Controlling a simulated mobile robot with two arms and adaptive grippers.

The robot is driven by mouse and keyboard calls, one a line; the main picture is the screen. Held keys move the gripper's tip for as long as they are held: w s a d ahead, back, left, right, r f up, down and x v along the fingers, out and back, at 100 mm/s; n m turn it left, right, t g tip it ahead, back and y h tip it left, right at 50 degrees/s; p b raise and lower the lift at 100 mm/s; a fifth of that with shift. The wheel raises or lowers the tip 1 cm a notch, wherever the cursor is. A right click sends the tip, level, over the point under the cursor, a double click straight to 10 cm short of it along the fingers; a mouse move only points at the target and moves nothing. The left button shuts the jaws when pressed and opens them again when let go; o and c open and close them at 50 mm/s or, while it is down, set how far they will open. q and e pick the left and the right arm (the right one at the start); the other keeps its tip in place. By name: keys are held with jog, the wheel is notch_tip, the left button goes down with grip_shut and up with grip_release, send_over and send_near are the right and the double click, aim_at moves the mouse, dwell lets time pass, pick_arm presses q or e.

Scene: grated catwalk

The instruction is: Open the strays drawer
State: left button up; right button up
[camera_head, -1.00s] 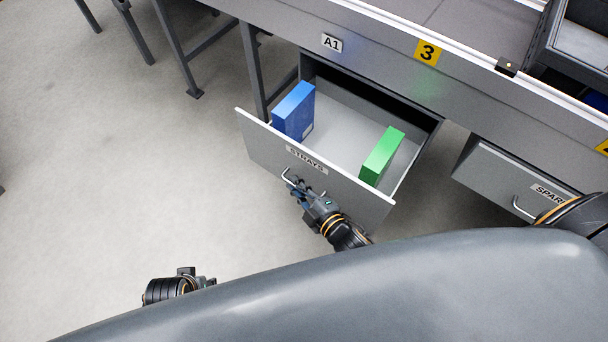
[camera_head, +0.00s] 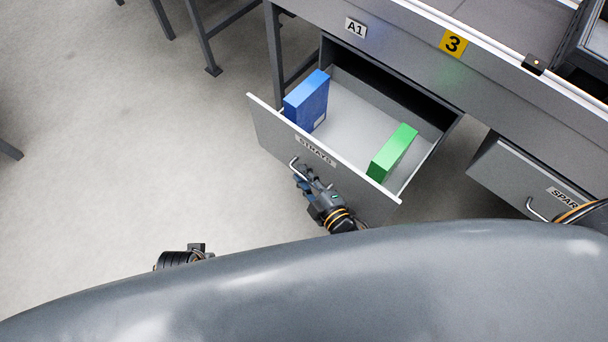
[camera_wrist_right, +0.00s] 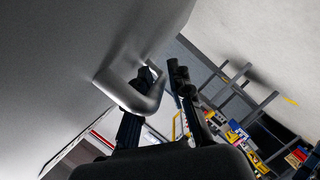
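The strays drawer (camera_head: 350,200) stands pulled well out from under the counter, its label (camera_head: 315,151) on the front. A blue box (camera_head: 307,101) and a green box (camera_head: 392,153) stand inside. My right gripper (camera_head: 304,183) is at the drawer's metal handle (camera_head: 293,165). In the right wrist view the gripper (camera_wrist_right: 162,80) has one finger inside the loop of the handle (camera_wrist_right: 125,94) and the other outside. A gap shows between the bar and the outer finger, so it looks open around the bar. Part of my left arm shows low in the head view; its fingers are not visible.
The counter (camera_head: 400,45) carries an A1 label and a yellow 3 sign (camera_head: 453,42). A shut drawer with a partly hidden label, SPAR (camera_head: 525,180), is at the right. Table legs (camera_head: 203,45) stand at the upper left. The floor (camera_head: 120,170) at left is clear.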

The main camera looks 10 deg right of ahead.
jog(key=shift+s, duration=0.1)
jog(key=v, duration=1.1)
jog(key=shift+s+d, duration=0.2)
jog(key=shift+s, duration=0.15)
